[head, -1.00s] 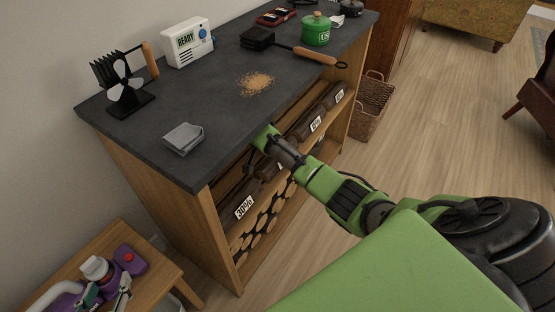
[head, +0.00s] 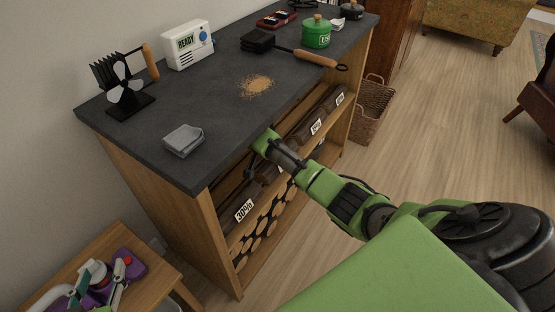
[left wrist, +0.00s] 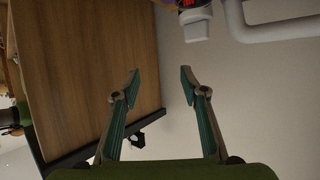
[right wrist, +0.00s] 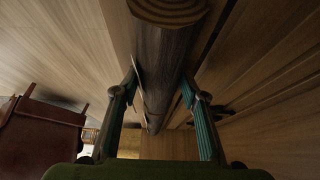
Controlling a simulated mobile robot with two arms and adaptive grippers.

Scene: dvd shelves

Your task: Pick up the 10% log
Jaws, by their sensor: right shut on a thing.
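A row of dark logs with white labels lies on the shelf under the dark top. The log at the near end (head: 246,207) reads 30%; two farther labelled logs (head: 315,128) (head: 340,99) are too small to read surely. In the right wrist view my right gripper (right wrist: 157,90) is shut on a dark log (right wrist: 160,65). Its white label shows only edge-on, so I cannot read it. My left gripper (left wrist: 161,72) is open and empty, above the small wooden table.
Pale-ended logs (head: 262,225) fill the lower shelf. A white READY device (head: 187,45), a black fan (head: 127,92), a grey box (head: 183,140) and a green pot (head: 316,33) stand on top. The small table (head: 165,270) holds purple items.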

